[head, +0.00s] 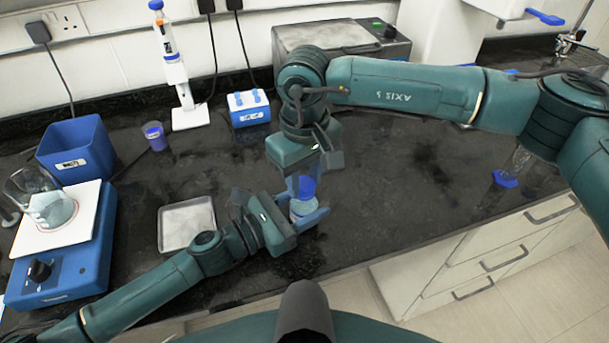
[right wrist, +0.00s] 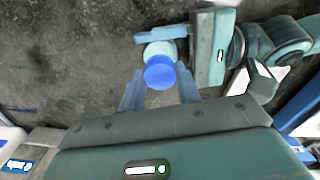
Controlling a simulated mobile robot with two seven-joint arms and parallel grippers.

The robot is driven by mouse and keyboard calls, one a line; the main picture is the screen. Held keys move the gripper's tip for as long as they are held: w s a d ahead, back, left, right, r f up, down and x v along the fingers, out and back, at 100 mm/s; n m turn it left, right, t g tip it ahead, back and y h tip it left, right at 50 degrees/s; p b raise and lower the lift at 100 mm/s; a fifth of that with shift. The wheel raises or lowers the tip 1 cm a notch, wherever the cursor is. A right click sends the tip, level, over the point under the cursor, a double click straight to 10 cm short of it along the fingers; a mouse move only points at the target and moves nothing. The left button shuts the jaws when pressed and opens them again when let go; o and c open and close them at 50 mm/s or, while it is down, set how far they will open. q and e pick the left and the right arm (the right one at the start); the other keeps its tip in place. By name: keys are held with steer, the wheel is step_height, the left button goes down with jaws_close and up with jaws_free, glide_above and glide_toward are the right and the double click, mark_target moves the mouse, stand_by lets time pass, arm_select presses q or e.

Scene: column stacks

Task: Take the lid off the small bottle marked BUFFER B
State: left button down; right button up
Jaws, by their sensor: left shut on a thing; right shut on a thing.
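The small bottle (head: 302,208) is pale with a blue lid (head: 306,187). It stands upright near the front of the dark bench, and its label cannot be read. My left gripper (head: 308,216) comes from the left and is shut on the bottle's body. My right gripper (head: 305,182) points down from above and is shut on the lid. In the right wrist view the blue lid (right wrist: 160,75) lies between my right fingers, with the bottle (right wrist: 162,49) behind it. I cannot tell whether the lid is still seated on the bottle.
A metal tray (head: 187,226) lies left of the bottle. A blue-and-white rack (head: 248,108) and a pipette stand (head: 190,117) are behind. The bench to the right is mostly clear.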

mark_target(305, 183)
steer(key=shift+r, duration=0.25)
stand_by(0.4)
steer(key=shift+r, duration=0.9)
steer(key=shift+r, duration=2)
arm_select(q)
steer(key=c, duration=0.6)
jaws_free()
